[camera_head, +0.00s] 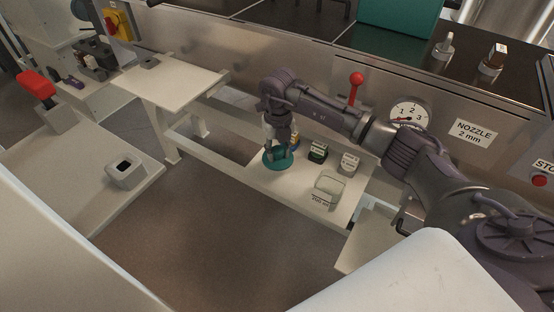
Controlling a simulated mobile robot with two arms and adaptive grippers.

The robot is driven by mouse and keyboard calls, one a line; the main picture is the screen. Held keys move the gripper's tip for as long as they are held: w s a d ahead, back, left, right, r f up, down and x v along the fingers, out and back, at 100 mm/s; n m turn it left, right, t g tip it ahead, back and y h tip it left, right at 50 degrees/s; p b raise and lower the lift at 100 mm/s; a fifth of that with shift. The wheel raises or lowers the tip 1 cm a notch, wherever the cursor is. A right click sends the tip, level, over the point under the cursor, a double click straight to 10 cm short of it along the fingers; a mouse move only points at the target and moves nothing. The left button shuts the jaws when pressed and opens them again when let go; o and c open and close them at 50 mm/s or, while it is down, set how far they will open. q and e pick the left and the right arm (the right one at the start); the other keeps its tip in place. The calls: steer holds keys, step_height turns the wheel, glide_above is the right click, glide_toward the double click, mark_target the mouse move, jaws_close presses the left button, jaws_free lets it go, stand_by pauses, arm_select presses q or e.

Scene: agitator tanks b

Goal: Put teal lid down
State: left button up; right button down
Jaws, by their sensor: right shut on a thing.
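The teal lid (277,163) is a round, dark green-blue disc at the left part of a low pale shelf. My right gripper (278,152) points down and is shut on the lid from above. The lid is at or just over the shelf surface; I cannot tell whether it touches. The fingertips are small and partly hidden against the lid. My left gripper is not in view.
On the low shelf (300,190) stand a small dark green labelled container (318,152), a pale labelled container (348,163) and a clear beaker (329,187). A red-knobbed lever (356,79) and a dial (409,115) are on the steel panel behind my right arm.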

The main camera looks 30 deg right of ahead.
mark_target(277, 161)
steer(key=shift+w+a+f, duration=0.1)
steer(key=shift+w+f, duration=0.05)
steer(key=shift+f, duration=1.95)
steer(key=shift+f, duration=0.2)
steer(key=c, duration=0.8)
jaws_free()
steer(key=shift+r, duration=0.15)
step_height(277, 161, up, 12)
steer(key=shift+r+b, duration=0.1)
steer(key=shift+b, duration=0.3)
